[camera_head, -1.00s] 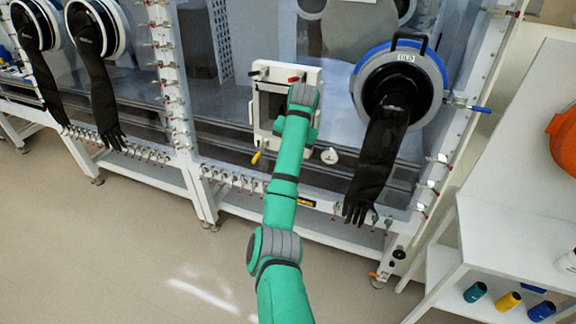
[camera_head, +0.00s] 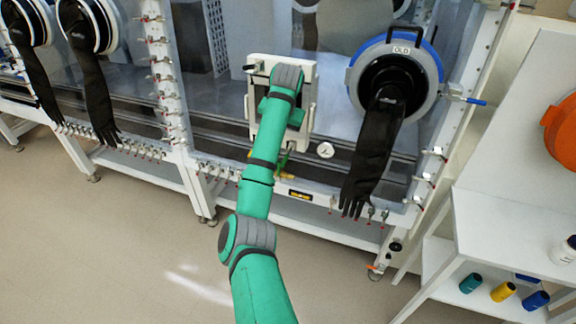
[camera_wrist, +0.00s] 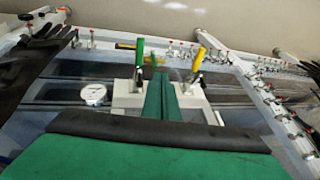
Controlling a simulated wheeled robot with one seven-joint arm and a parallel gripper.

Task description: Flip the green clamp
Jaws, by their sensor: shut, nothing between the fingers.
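The green clamp (camera_wrist: 139,55) shows in the wrist view as an upright green handle on the near edge of a white frame, left of my fingers. In the head view only a bit of green (camera_head: 284,159) shows below the frame beside my arm. A yellow-handled clamp (camera_wrist: 196,62) stands to the right of my fingers in the wrist view. My gripper (camera_wrist: 161,77) is shut with nothing in it, its two green fingers side by side between the two handles. I cannot tell whether it touches either.
The white frame (camera_head: 253,104) is mounted on the glovebox front. A round white gauge (camera_head: 325,150) sits to its right. A black glove (camera_head: 372,155) hangs from a blue-ringed port (camera_head: 437,65) further right. A white shelf (camera_head: 500,240) stands at far right.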

